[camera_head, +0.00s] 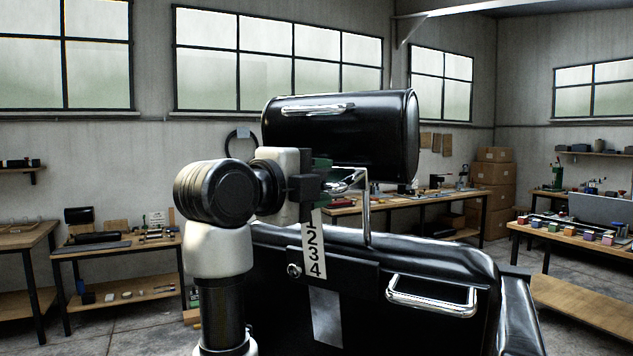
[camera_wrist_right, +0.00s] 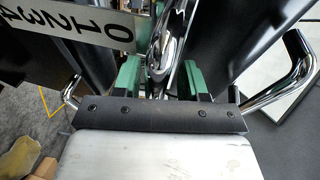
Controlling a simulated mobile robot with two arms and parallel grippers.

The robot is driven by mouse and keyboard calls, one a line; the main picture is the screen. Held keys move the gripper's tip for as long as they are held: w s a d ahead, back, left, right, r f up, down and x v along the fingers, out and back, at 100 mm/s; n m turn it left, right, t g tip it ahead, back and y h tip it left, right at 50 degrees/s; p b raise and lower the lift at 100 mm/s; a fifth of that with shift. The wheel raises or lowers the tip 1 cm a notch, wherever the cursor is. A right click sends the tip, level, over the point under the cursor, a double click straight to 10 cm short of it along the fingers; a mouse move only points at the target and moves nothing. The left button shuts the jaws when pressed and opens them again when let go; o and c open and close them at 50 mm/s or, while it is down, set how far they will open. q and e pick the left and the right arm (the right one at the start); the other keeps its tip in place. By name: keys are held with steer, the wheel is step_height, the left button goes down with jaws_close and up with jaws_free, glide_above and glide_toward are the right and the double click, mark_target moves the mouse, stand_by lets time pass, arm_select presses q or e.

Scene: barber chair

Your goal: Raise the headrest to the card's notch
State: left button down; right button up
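The black padded headrest (camera_head: 340,132) stands above the black chair back (camera_head: 400,262) on a thin chrome post (camera_head: 366,210), with a gap between them. A white number strip (camera_head: 314,252) hangs on the chair back; it also shows in the wrist view (camera_wrist_right: 75,22), where 0 to 3 can be read. My right gripper (camera_head: 322,178) is just under the headrest's near side. In the wrist view its green fingers (camera_wrist_right: 164,80) stand apart with a chrome bar (camera_wrist_right: 166,45) between them; whether they press on it is unclear. My left gripper is not in view.
A chrome handle (camera_head: 432,297) sticks out of the chair back, and a round knob (camera_head: 294,271) sits beside the strip. Workbenches with tools (camera_head: 125,240) stand along the walls. Cardboard boxes (camera_head: 492,190) are stacked behind, right. Open floor shows around the chair.

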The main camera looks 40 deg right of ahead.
steer(key=s+a+b, duration=0.1)
steer(key=a+b, duration=0.2)
steer(key=a, duration=0.7)
steer(key=shift+s+a+r, duration=0.15)
steer(key=shift+s+a, duration=0.2)
